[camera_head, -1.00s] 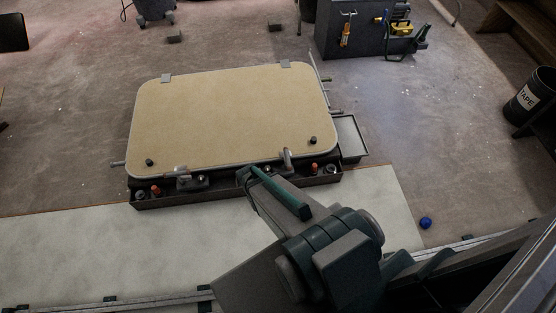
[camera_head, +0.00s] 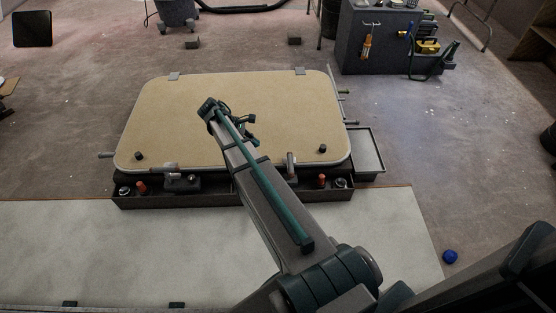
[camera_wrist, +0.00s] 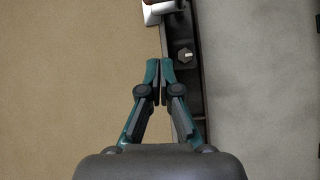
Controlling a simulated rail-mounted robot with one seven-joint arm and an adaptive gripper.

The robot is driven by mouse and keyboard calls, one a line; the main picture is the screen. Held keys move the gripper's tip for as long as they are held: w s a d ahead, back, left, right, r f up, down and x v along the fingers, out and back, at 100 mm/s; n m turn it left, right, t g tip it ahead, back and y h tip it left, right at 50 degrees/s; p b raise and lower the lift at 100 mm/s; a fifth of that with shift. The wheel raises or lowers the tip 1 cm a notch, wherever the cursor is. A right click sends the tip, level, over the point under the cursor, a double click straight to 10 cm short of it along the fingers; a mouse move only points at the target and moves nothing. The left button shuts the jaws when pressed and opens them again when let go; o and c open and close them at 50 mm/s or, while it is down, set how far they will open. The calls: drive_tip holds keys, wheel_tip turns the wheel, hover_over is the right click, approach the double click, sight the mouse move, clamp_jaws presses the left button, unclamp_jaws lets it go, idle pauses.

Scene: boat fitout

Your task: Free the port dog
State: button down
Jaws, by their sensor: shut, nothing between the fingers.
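The tan hatch lid (camera_head: 200,115) lies in its dark frame, its near edge facing me. Two metal dogs sit along that edge: a left dog (camera_head: 171,178), lying along the edge, and a right dog (camera_head: 291,165), standing upward. I cannot tell which one is port. In the wrist view my gripper (camera_wrist: 160,64) is shut and empty over the lid's edge. A pale metal piece with a dark red part (camera_wrist: 160,12) is just ahead of the fingertips, apart from them. A hex nut (camera_wrist: 186,55) is to their right. In the head view my arm hides part of the lid.
A shallow grey tray (camera_head: 368,150) adjoins the frame's right side. Red-capped pieces stand in the frame at left (camera_head: 141,187) and right (camera_head: 321,181). Two black knobs (camera_head: 139,156) (camera_head: 322,149) are on the lid. A tool stand (camera_head: 375,40) is at the back. The pale mat (camera_head: 70,235) is mostly clear.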

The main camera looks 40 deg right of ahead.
sight(290, 170)
drive_tip(key=s+d+f+n+b, duration=0.1)
drive_tip(key=s+d+f+b, duration=0.5)
drive_tip(key=d+f, duration=0.2)
drive_tip(key=shift+s+d+f, duration=0.15)
drive_tip(key=shift+d, duration=0.25)
drive_tip(key=shift+d, duration=0.1)
idle(0.5)
